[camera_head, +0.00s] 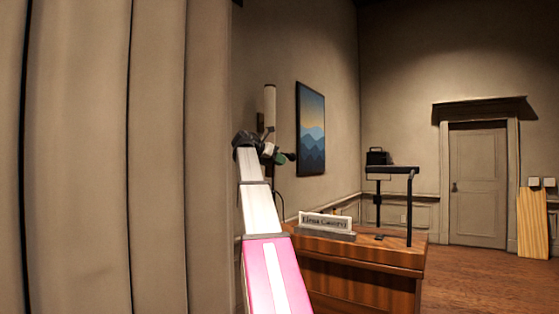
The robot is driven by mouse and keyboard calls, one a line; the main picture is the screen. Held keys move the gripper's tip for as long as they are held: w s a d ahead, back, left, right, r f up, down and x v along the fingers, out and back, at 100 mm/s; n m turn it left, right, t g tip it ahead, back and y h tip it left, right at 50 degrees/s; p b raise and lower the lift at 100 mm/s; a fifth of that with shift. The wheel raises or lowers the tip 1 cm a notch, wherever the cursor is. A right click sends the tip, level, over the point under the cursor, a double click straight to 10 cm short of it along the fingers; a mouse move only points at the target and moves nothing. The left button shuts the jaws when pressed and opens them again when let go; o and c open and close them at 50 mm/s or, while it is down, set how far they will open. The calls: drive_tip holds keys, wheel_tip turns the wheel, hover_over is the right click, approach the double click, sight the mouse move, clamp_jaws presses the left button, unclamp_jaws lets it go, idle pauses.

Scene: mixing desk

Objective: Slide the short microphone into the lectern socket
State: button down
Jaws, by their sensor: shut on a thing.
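My arm reaches up from the bottom centre, and my gripper (274,153) is at its far end, small in view, in front of the wall left of the picture frame. It is shut on a dark, thin thing, which looks like the short microphone (290,156); its dark tip sticks out to the right. A thin dark line runs down below the gripper, and I cannot tell whether it is part of the microphone. The gripper is up and left of a wooden desk or lectern (345,285). I cannot make out the socket.
A name plate (325,222) stands on the wooden top. A black frame-like stand (409,205) rises at its right end, with a black box (377,157) behind. A large pale column or curtain (120,160) fills the left. Open floor (470,280) lies to the right, before a door (478,185).

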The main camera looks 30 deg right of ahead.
drive_tip(key=shift+f, duration=0.95)
idle(0.3)
drive_tip(key=c, duration=1.2)
unclamp_jaws()
drive_tip(key=shift+o, duration=0.2)
drive_tip(key=shift+a, duration=0.1)
drive_tip(key=v, duration=1)
drive_tip(key=shift+a, duration=0.3)
drive_tip(key=shift+r, duration=0.1)
